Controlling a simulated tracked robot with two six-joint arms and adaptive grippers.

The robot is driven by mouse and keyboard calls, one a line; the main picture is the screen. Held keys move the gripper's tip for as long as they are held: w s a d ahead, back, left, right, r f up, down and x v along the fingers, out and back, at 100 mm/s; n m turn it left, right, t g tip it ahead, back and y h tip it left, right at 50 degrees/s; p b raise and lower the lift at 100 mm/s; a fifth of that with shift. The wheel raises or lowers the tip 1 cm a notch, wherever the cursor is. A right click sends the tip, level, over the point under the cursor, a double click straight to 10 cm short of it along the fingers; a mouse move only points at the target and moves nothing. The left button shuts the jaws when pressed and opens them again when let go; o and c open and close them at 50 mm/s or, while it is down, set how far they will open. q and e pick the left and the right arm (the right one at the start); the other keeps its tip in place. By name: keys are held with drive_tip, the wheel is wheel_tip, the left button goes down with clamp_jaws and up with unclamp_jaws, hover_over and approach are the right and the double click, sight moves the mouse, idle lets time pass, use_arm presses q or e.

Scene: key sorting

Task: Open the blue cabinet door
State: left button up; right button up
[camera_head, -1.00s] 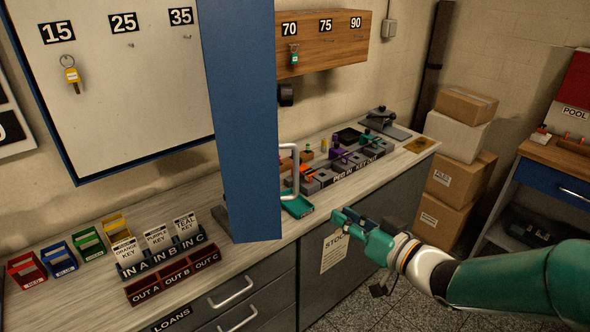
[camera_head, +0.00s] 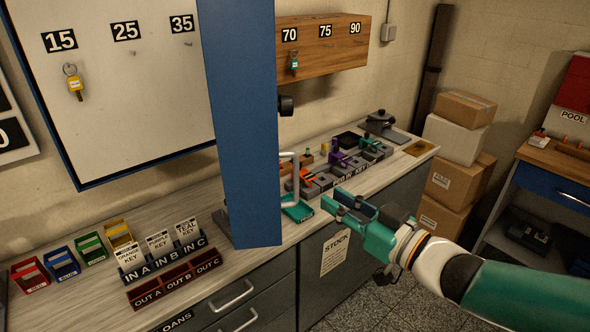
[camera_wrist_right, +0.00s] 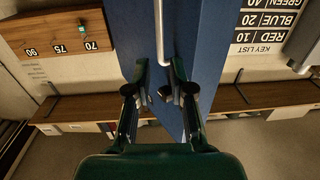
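The blue cabinet door (camera_head: 243,120) stands swung out from the wall cabinet, seen nearly edge-on, with the white board inside (camera_head: 130,85) exposed. Its pale bar handle (camera_head: 296,182) is on the door's right side. My right gripper (camera_head: 335,200) is open and empty, to the right of the handle and apart from it in the head view. In the right wrist view, the open fingers (camera_wrist_right: 160,82) point at the blue door (camera_wrist_right: 190,60), with the handle (camera_wrist_right: 158,30) running down between them in the picture. My left gripper is not in view.
Below the door, the counter holds small coloured bins (camera_head: 62,262), labelled in and out trays (camera_head: 165,252) and a row of key blocks (camera_head: 340,165). A wooden key box (camera_head: 325,50) hangs to the right. Boxes (camera_head: 455,150) are stacked beyond the counter.

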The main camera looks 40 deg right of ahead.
sight(298, 177)
drive_tip(key=w, duration=0.3)
drive_tip(key=w+a, duration=0.1)
drive_tip(key=w, duration=0.3)
drive_tip(key=w+p, duration=0.1)
drive_tip(key=w, duration=0.3)
drive_tip(key=shift+a, duration=0.25)
drive_tip(key=shift+c, duration=0.2)
clamp_jaws()
